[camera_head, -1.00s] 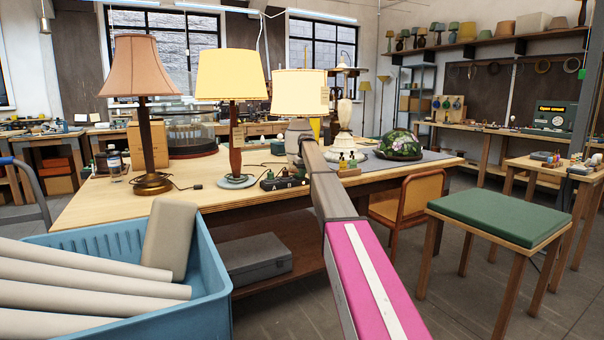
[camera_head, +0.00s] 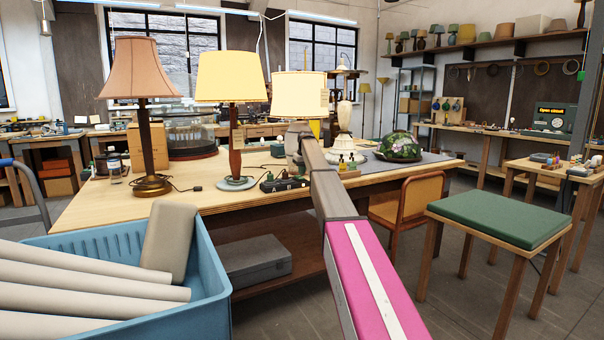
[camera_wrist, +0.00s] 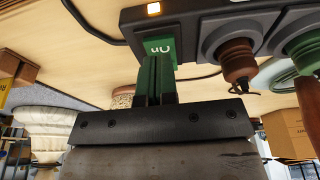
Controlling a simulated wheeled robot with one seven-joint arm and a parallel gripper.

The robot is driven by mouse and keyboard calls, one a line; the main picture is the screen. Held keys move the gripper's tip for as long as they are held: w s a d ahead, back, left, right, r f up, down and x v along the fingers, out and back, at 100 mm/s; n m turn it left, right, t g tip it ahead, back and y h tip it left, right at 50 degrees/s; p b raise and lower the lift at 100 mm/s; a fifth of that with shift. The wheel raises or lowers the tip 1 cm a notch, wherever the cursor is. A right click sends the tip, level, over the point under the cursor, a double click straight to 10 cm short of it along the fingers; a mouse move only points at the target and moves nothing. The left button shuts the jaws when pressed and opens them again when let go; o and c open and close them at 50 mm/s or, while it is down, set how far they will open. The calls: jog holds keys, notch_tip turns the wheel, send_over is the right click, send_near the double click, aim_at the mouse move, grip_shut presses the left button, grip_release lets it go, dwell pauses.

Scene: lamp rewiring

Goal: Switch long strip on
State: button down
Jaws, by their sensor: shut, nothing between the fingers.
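The long strip (camera_head: 285,183) is a dark power strip lying on the workbench, left of my arm's end in the head view. In the wrist view the strip (camera_wrist: 210,14) shows close up with a glowing orange light, a green switch marked with letters (camera_wrist: 160,46) and plugs in its sockets. My gripper (camera_wrist: 156,62) is shut and empty, with its green fingertips right at the switch. I cannot tell whether they press it. In the head view my gripper's fingers are hidden behind my own arm.
A brown-shaded lamp (camera_head: 150,120) and two lamps with glowing shades, yellow (camera_head: 231,78) and cream (camera_head: 299,93), stand close around the strip. A floral glass shade (camera_head: 399,145) is to the right. A blue crate (camera_head: 120,240) of rolls is in front.

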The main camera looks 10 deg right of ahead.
jog(key=s+v, duration=0.1)
jog(key=v, duration=1.2)
jog(key=shift+s+d+f, duration=0.15)
jog(key=shift+s+d, duration=0.1)
jog(key=shift+s, duration=0.2)
jog(key=s+a+f+m+g, duration=0.1)
jog(key=s+a+f, duration=0.1)
jog(key=s+f, duration=1.35)
jog(key=s+a+f+m, duration=0.1)
jog(key=s+a+f, duration=0.2)
jog(key=s+f, duration=1.8)
jog(key=s, duration=0.3)
jog(key=s+a+f+m+g, duration=0.1)
jog(key=s+f, duration=0.5)
jog(key=s, duration=0.4)
jog(key=s+a+f+h, duration=0.1)
jog(key=s+f, duration=0.5)
jog(key=s, duration=0.4)
jog(key=shift+f+m+g, duration=0.25)
jog(key=shift+m+g, duration=0.05)
jog(key=shift+m, duration=0.1)
